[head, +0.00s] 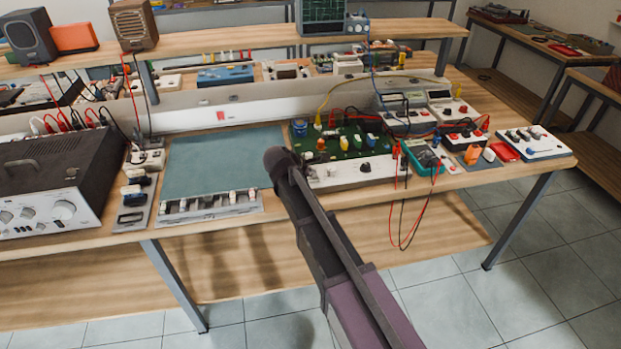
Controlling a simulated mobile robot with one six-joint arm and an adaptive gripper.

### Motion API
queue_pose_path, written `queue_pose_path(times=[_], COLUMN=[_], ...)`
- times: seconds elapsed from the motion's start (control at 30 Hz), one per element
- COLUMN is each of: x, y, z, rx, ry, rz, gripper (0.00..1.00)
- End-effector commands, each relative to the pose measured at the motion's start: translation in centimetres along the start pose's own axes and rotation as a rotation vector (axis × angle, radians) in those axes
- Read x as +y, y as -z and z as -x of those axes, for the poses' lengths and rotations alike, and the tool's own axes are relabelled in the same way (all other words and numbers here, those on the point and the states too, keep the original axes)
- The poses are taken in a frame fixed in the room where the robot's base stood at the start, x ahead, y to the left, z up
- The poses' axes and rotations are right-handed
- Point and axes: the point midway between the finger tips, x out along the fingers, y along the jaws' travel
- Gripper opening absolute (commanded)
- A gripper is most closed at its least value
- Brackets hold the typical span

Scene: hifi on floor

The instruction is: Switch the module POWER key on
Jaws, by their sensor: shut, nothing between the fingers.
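No lettering is legible, so I cannot tell which control is the module POWER key. A grey strip with several pale keys (210,204) lies along the front edge of the workbench. A small grey panel with dark and pale keys (136,198) lies to its left. A green circuit board (345,140) with a white front panel (345,174) and a black knob lies to the right of my arm. My arm reaches up from the lower right, its dark rounded end over the bench front, between the key strip and the white panel. I see no gripper fingers.
A teal mat (222,160) is bare. A silver amplifier (58,190) stands at the left. Behind the mat, a white rail (195,118) carries a red switch. A teal multimeter (421,157) sits at the right, its red and black leads hanging over the edge. Tiled floor is free in front.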

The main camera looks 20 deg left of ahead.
Motion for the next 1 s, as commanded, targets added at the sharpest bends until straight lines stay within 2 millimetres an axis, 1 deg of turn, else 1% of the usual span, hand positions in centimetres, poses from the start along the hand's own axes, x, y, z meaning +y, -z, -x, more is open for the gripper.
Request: queue_pose_path(times=[0.27, 0.6, 1.0], x=[-0.06, -0.32, -0.3], y=[0.05, 0.4, 0.36], z=[-0.11, -0.81, -0.78], rx=[0.0, 0.0, 0.0], ry=[0.0, 0.0, 0.0], rz=[0.0, 0.0, 0.0], gripper=[0.0, 0.0, 0.0])
